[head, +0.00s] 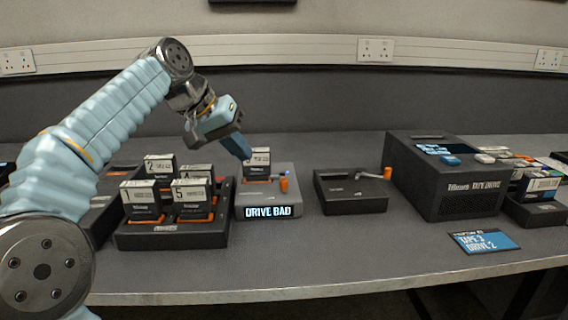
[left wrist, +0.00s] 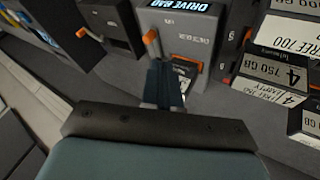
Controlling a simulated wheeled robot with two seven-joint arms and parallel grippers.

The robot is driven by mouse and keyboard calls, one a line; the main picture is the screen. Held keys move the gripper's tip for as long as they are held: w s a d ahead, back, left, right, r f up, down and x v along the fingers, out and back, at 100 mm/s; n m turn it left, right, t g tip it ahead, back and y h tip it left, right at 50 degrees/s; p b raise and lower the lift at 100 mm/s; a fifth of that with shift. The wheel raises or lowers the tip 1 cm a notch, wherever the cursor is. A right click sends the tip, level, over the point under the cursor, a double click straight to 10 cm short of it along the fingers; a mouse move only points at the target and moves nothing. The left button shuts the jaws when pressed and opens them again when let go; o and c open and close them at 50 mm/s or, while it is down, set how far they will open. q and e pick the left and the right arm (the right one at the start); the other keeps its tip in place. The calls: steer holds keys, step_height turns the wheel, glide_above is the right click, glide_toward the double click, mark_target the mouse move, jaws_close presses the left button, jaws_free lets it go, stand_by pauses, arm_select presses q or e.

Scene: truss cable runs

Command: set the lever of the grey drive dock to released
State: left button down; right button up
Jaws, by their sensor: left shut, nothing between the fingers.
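The grey drive dock (head: 252,198) stands on the bench in the middle of the head view, with a lit "DRIVE BAD" sign on its front. A dark cartridge with a pale label (head: 262,160) stands in its slot. Its lever, with an orange handle (head: 284,184), is on the dock's right side. The left wrist view shows the dock (left wrist: 204,24) and the orange handle (left wrist: 150,37). My left gripper (head: 246,154) is shut and empty, its tips over the back of the dock. In the wrist view the fingers (left wrist: 162,76) are close to the handle; contact is unclear.
A rack of labelled cartridges (head: 172,237) stands left of the dock. A dark dock (head: 349,196) with its own orange-handled lever stands to the right. A large dark tape drive box (head: 463,203) and a blue card (head: 485,242) are further right.

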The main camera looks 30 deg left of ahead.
arm_select(q)
steer(key=shift+w, duration=0.25)
arm_select(e)
steer(key=shift+w, duration=0.35)
arm_select(q)
steer(key=b+x, duration=0.1)
steer(key=x, duration=0.9)
arm_select(e)
steer(key=shift+f, duration=0.65)
